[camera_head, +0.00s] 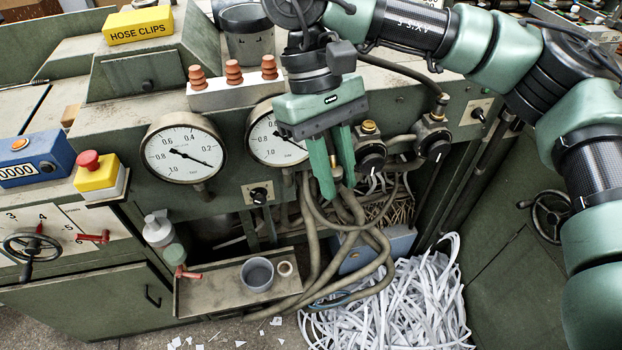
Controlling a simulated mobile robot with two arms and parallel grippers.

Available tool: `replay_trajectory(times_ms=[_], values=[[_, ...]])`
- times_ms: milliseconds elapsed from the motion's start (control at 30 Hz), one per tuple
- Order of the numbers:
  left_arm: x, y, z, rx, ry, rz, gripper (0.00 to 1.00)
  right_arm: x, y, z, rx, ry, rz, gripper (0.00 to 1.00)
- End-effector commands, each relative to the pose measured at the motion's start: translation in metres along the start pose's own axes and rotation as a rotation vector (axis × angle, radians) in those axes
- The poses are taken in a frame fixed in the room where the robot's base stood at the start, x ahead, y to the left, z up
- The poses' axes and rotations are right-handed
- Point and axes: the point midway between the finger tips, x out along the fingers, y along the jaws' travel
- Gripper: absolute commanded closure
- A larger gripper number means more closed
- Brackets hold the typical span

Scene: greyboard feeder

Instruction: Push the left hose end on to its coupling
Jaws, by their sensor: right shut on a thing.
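My right gripper (337,186) reaches down from above, in front of the green machine and just right of the second gauge. Its green fingers are shut on a hose end, mostly hidden between and behind them. The grey-brown hoses (313,236) hang in loops below the fingers, and I cannot tell which loop belongs to the held end. Two black round fittings with brass tops, one nearer (371,155) and one further right (434,144), are on the machine front. I cannot clearly make out the left coupling; the gripper may cover it. My left gripper is out of view.
Two white gauges (183,153) are left of the gripper. A metal tray (225,302) with a grey cup (257,274) is below. Shredded paper (400,305) heaps on the floor. A yellow hose clips box (138,26) and rust-coloured cones (233,72) are on top.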

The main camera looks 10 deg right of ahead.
Motion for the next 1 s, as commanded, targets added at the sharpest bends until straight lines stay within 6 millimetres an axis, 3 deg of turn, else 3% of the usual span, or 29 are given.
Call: replay_trajectory(times_ms=[200,567,1000], values=[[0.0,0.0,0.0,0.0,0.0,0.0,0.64,-0.005,0.003,0.01,0.053,-0.001,-0.022,1.0],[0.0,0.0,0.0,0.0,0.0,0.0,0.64,-0.007,0.001,0.004,0.067,0.0,-0.028,1.0],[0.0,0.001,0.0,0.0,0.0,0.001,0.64,-0.038,-0.04,-0.073,0.332,-0.001,-0.137,1.0]])
